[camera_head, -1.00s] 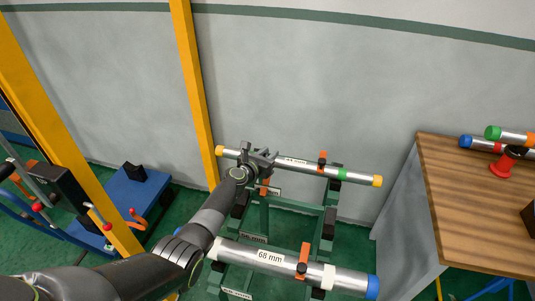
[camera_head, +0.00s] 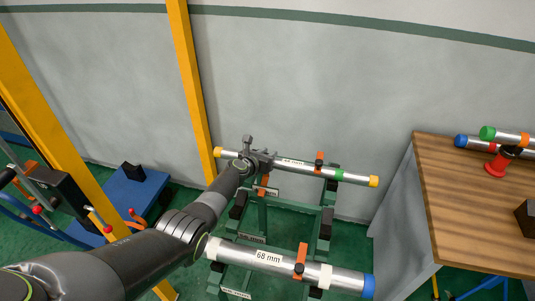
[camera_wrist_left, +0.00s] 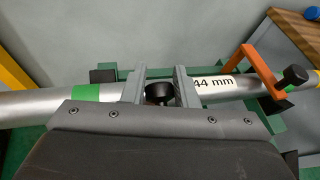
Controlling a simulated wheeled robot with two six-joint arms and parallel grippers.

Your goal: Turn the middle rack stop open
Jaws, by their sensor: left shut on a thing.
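The green rack (camera_head: 325,222) holds a silver 44 mm pipe (camera_head: 352,178) at the back. An orange stop with a black knob (camera_head: 319,160) stands over this pipe, right of its label. My left gripper (camera_head: 262,160) is at the left part of the pipe. In the left wrist view its two fingers (camera_wrist_left: 160,88) are on either side of a black knob (camera_wrist_left: 158,93), in front of the pipe (camera_wrist_left: 30,108), and shut on it. Another orange part (camera_head: 264,181) shows just below the gripper. What the knob joins is hidden. My right gripper is out of view.
A 68 mm pipe (camera_head: 335,275) with an orange stop (camera_head: 301,258) lies at the front of the rack. A yellow post (camera_head: 190,80) stands behind left.

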